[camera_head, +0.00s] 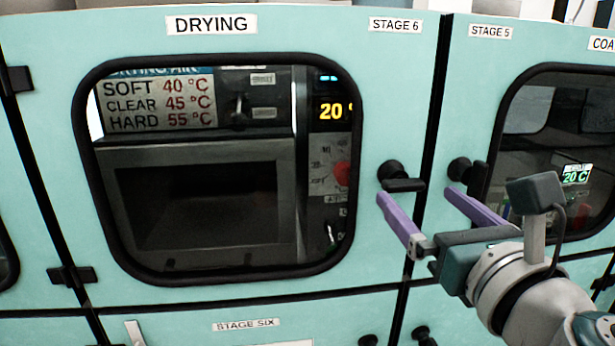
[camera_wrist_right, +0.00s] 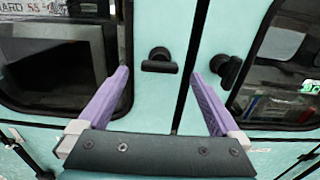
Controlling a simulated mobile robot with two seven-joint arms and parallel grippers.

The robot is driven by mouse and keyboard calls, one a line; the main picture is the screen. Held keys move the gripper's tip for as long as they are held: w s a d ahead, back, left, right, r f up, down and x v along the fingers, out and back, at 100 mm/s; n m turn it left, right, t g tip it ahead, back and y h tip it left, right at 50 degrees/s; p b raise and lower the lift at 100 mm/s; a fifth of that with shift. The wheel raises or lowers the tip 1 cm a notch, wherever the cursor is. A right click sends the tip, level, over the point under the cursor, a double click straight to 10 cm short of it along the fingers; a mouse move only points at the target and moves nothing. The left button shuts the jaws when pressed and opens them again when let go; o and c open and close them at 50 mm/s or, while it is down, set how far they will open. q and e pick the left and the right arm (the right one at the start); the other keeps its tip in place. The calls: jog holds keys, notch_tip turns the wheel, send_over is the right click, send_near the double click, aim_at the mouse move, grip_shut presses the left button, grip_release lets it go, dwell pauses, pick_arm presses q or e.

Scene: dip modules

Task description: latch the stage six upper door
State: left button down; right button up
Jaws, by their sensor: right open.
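The stage six upper door (camera_head: 390,120) is the pale green panel under the DRYING sign, with a dark-framed window. It looks closed against the black gap at its right edge. Its black latch (camera_head: 400,178) has a round knob and a bar that lies level; it also shows in the right wrist view (camera_wrist_right: 159,63). My right gripper (camera_head: 414,196) is open and empty, its purple fingers pointing toward the panel. In the right wrist view the latch appears between the fingertips (camera_wrist_right: 160,73), a little beyond them. I cannot tell any contact. My left gripper is not in view.
The stage 5 door (camera_head: 480,70) is at the right, with its own latch (camera_head: 462,170) close to my right fingertip; in the right wrist view its bar (camera_wrist_right: 230,72) stands steeply. A lower STAGE SIX panel (camera_head: 180,310) and more knobs (camera_head: 368,341) are below.

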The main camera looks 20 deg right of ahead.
aim_at(407, 187)
jog(key=shift+x, duration=2.25)
jog(key=shift+c, duration=0.2)
jog(key=c, duration=1.3)
